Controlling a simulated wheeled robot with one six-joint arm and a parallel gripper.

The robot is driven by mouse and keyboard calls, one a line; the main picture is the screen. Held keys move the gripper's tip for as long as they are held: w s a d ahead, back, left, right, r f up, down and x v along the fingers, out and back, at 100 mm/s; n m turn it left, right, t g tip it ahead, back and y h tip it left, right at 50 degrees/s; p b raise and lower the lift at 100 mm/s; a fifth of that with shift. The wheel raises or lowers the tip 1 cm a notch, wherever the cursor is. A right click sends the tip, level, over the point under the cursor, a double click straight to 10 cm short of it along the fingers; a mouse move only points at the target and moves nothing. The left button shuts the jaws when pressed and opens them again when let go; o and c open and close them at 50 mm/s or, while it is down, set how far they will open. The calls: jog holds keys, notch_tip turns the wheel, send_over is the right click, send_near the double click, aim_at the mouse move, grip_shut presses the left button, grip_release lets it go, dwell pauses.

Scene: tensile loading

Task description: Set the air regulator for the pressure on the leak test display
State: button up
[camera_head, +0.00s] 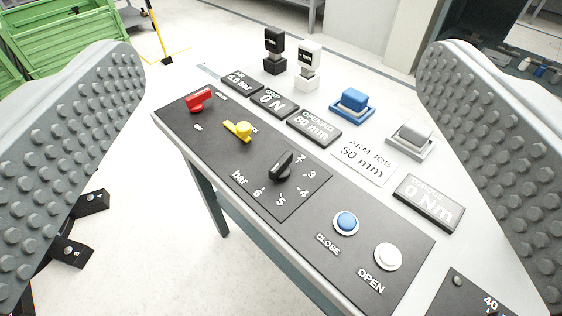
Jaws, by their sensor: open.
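The black regulator knob (281,166) sits on the dark control panel, with a bar scale running from 2 to 6 around it. The knob's upper end lies near the 2; I cannot tell for sure which end is the pointer. A small display reading AIR 6.0 bar (240,81) stands behind the panel's far left end. I see no display labelled leak test. My gripper (281,62) is open and empty, its studded fingers at the left and right edges of the view. The knob shows between them, apart from both.
Behind stand GRIP 0 N (273,102), OPENING 80 mm (314,127) and 0 Nm (429,202) displays, an ARM JOB 50 mm card (362,163) and several blocks.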

jog(key=shift+w, duration=0.15)
jog(key=c, duration=0.6)
jog(key=shift+w+f+m+g, duration=0.15)
jog(key=shift+w+g, duration=0.2)
jog(key=shift+w, duration=0.3)
jog(key=shift+w+f+m+g, duration=0.15)
jog(key=shift+w+g, duration=0.2)
jog(key=shift+w, duration=0.25)
jog(key=c, duration=0.5)
jog(key=m+g, duration=0.6)
jog(key=g, duration=1)
send_over(281, 161)
notch_tip(281, 161, down, 13)
notch_tip(281, 161, down, 17)
jog(key=shift+f, duration=0.1)
grip_shut()
